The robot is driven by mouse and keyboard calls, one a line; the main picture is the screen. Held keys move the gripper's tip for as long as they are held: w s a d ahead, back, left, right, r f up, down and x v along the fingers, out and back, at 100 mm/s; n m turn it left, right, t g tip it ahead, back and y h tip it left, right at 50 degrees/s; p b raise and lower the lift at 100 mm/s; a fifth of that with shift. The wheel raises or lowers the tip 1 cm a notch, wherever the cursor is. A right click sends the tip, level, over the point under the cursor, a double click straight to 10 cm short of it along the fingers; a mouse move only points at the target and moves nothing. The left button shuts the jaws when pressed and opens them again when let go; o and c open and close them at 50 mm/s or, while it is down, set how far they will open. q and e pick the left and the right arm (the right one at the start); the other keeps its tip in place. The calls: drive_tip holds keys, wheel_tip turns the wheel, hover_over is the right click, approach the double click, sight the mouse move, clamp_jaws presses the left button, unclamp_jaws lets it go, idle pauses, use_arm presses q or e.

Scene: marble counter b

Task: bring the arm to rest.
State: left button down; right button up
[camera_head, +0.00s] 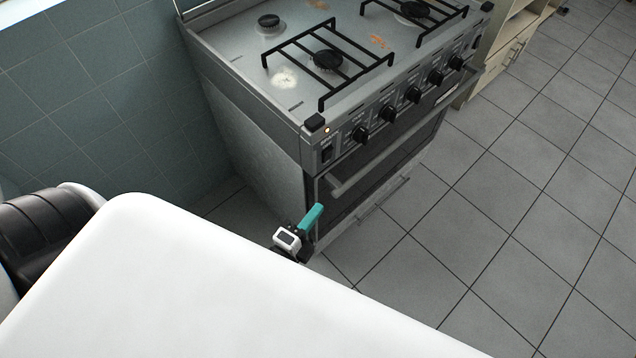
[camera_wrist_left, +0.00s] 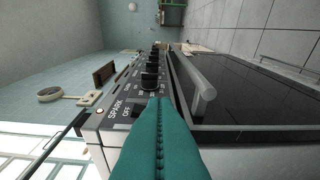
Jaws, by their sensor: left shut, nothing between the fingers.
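My left gripper (camera_head: 312,216) shows in the head view as a small teal finger piece and a white wrist part, beyond the edge of my large white arm link or body. It is near the front left corner of the stove. In the left wrist view the teal fingers (camera_wrist_left: 160,140) are pressed together with nothing between them, in front of the stove's knob panel and oven door. I cannot tell from these frames whether the fingers touch the stove. My right gripper does not show in either view.
A steel stove (camera_head: 245,75) with black grates and several knobs (camera_head: 387,113) stands against a teal tiled wall. Its oven door has a bar handle (camera_head: 350,178). Grey tiled floor (camera_head: 520,220) is clear on the right. A wooden cabinet (camera_head: 510,50) stands beyond the stove.

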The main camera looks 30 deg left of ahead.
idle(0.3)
use_arm(q)
drive_tip(key=s+f+n+g+p, duration=0.1)
drive_tip(key=s+f+n+g, duration=0.3)
drive_tip(key=f, duration=0.7)
drive_tip(key=s+f+n+g, duration=0.3)
drive_tip(key=f+g, duration=0.1)
drive_tip(key=f, duration=0.7)
drive_tip(key=s+a+f+n+g+y, duration=0.1)
drive_tip(key=s+a+f+n+g, duration=0.2)
drive_tip(key=s+f, duration=0.4)
drive_tip(key=s+a+f+n+g+p, duration=0.1)
drive_tip(key=s+a+f+n+g, duration=0.2)
drive_tip(key=s, duration=1)
wheel_tip(320, 180, down, 5)
drive_tip(key=n+g, duration=0.2)
drive_tip(key=n, duration=0.1)
drive_tip(key=shift+a+g+y, duration=0.3)
drive_tip(key=shift+g+y, duration=0.1)
